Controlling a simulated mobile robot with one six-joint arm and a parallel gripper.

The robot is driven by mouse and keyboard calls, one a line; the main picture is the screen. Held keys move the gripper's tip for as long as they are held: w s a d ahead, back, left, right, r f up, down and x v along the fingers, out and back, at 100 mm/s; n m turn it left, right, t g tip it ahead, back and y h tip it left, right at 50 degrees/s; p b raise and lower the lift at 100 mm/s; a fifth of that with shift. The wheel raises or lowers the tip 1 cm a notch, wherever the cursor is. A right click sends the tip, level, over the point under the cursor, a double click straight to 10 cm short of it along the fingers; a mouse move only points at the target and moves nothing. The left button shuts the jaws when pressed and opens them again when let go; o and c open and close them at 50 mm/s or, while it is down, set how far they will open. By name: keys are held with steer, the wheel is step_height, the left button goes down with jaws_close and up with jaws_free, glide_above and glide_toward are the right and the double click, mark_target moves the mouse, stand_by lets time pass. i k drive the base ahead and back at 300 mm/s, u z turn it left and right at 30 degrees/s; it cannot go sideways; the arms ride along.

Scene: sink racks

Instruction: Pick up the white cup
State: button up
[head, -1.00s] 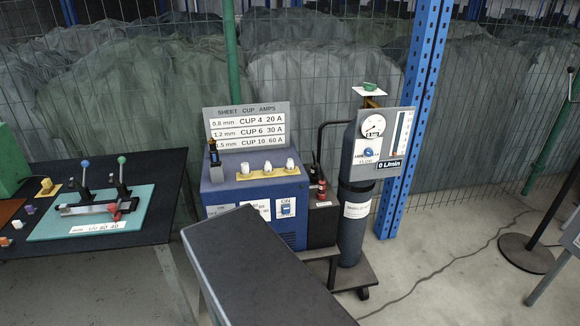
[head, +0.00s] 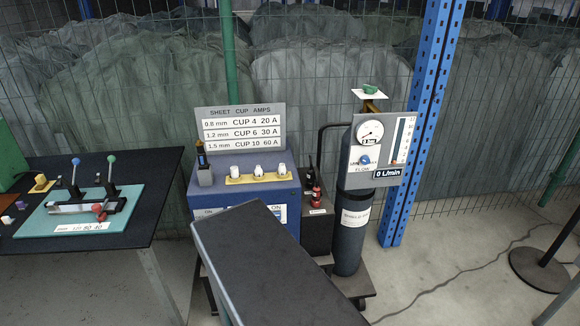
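Three small white cups stand in a row on a yellow strip (head: 246,179) on top of the blue machine. They are the left cup (head: 235,172), the middle cup (head: 258,171) and the right cup (head: 282,170). All look upright and are too small to tell apart in detail. A sign (head: 243,126) behind them lists CUP 4, CUP 6 and CUP 10. My gripper is not in view, and nothing is seen touching the cups.
A dark flat-topped slab (head: 270,265) fills the front middle, before the blue machine (head: 205,198). A dark cylinder (head: 350,242) with a gauge panel (head: 372,152) stands right of it. A black table (head: 145,215) with a teal board (head: 70,224) is left.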

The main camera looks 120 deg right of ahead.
mark_target(282, 169)
steer(key=z, duration=0.05)
steer(key=k, duration=2.55)
steer(key=z, duration=0.95)
steer(key=i, duration=1)
steer(key=u, duration=0.1)
